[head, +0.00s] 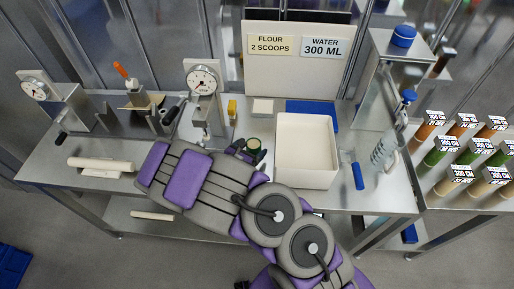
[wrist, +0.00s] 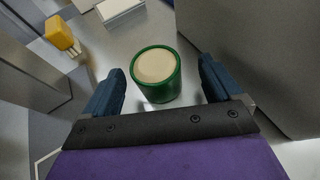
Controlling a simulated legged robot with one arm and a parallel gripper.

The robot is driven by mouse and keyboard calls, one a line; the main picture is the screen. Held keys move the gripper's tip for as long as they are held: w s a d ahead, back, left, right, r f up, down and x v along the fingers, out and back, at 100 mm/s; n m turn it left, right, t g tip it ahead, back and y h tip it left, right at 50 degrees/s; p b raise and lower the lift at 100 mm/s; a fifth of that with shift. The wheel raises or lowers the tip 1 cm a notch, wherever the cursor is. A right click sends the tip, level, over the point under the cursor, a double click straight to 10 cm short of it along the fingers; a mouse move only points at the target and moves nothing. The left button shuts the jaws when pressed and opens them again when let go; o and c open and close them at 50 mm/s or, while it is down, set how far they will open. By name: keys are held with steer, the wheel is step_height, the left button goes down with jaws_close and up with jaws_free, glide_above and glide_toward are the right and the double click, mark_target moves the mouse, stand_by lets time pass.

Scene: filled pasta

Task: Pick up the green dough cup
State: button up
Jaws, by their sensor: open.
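The green dough cup (wrist: 158,88) stands upright on the metal table in the wrist view, with pale dough filling its top. It also shows in the head view (head: 253,144), small and partly hidden by my gripper. My gripper (wrist: 160,88) is open, with one dark blue finger on the left of the cup and one on the right. Gaps show between the fingers and the cup. In the head view my gripper (head: 248,150) is at the cup, left of the white bin.
A white bin (head: 306,180) stands close to the right of the cup. A dial scale (head: 203,82) stands behind to the left. A yellow-handled brush (wrist: 62,35) and a pale block (wrist: 119,9) lie beyond the cup. A rolling pin (head: 101,164) lies at the left.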

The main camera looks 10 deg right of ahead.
mark_target(257, 143)
steer(key=shift+w+a+f, duration=0.2)
steer(key=shift+w+a, duration=0.1)
steer(key=shift+a, duration=0.25)
steer(key=shift+w+f+b, duration=0.2)
steer(key=shift+b, duration=0.1)
steer(key=w+d, duration=0.1)
steer(key=d+f, duration=0.1)
steer(key=d, duration=0.1)
steer(key=w+d+b, duration=0.1)
steer(key=shift+w+d+f, duration=0.15)
steer(key=shift+w+f, duration=0.1)
steer(key=shift+w, duration=0.05)
steer(key=shift+d, duration=0.3)
steer(key=shift+a, duration=0.55)
steer(key=shift+c, duration=0.7)
steer(key=shift+a, duration=0.5)
steer(key=c, duration=0.3)
steer(key=shift+d, duration=0.8)
steer(key=c, duration=0.7)
